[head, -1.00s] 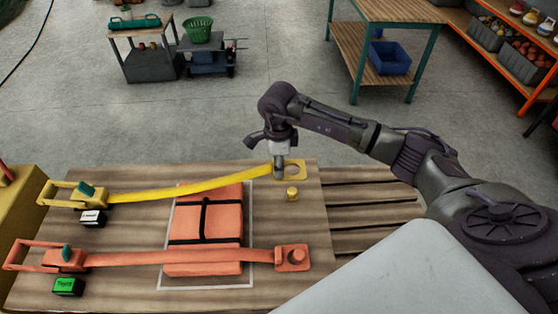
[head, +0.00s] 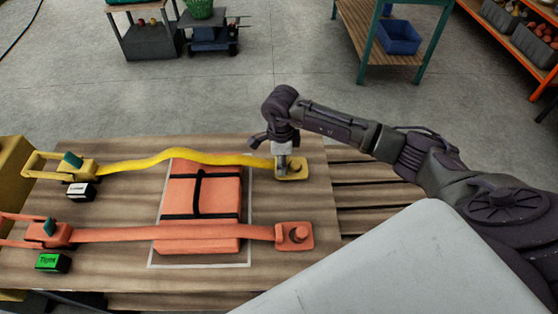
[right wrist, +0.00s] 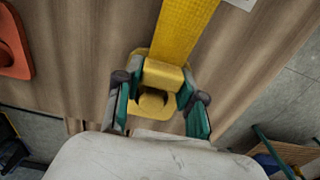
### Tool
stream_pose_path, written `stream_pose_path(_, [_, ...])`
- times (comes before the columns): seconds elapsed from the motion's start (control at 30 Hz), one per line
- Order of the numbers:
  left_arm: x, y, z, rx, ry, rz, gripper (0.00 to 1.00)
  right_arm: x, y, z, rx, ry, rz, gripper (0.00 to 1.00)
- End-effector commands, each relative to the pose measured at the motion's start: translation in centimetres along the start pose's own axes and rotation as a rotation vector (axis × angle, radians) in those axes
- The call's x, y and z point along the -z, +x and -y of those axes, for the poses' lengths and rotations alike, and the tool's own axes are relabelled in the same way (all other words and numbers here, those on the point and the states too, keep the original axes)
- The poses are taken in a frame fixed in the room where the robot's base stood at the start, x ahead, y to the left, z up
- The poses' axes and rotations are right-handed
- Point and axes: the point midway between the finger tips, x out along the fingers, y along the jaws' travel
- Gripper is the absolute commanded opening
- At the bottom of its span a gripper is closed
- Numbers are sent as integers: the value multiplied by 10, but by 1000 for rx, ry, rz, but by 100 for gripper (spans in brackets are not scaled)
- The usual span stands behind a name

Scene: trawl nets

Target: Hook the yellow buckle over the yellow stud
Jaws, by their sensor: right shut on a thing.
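The yellow buckle (head: 291,174) is at the right end of the yellow strap (head: 190,158), low at the board's right side. My right gripper (head: 281,169) points down and is shut on the buckle's strap end. In the right wrist view my right gripper (right wrist: 158,98) has its fingers on both sides of the buckle's raised block (right wrist: 163,75). The yellow stud (right wrist: 152,101) shows as a round shape inside the buckle's opening. I cannot tell whether the buckle is seated under the stud's head. My left gripper is not in view.
An orange strap (head: 150,234) runs parallel in front, its buckle on an orange stud (head: 298,234). Both straps cross an orange bundle (head: 205,190). Yellow and orange ratchets stand at the left. Bare board (head: 265,205) lies between the right ends.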

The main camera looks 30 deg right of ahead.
Motion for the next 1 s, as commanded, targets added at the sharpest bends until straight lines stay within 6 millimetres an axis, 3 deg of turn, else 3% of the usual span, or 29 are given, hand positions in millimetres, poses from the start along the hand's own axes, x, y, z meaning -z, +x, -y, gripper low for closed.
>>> stream_pose_path(0.43, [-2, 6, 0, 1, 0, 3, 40, 2, 6, 1, 1, 2, 0, 0])
stream_pose_path(0.47, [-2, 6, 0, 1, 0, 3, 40, 2, 6, 1, 1, 2, 0, 44])
stream_pose_path(0.6, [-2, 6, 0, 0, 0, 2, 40, 2, 6, 1, 1, 2, 0, 67])
stream_pose_path(1.0, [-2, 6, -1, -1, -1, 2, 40, 2, 0, 2, 2, 2, 1, 68])
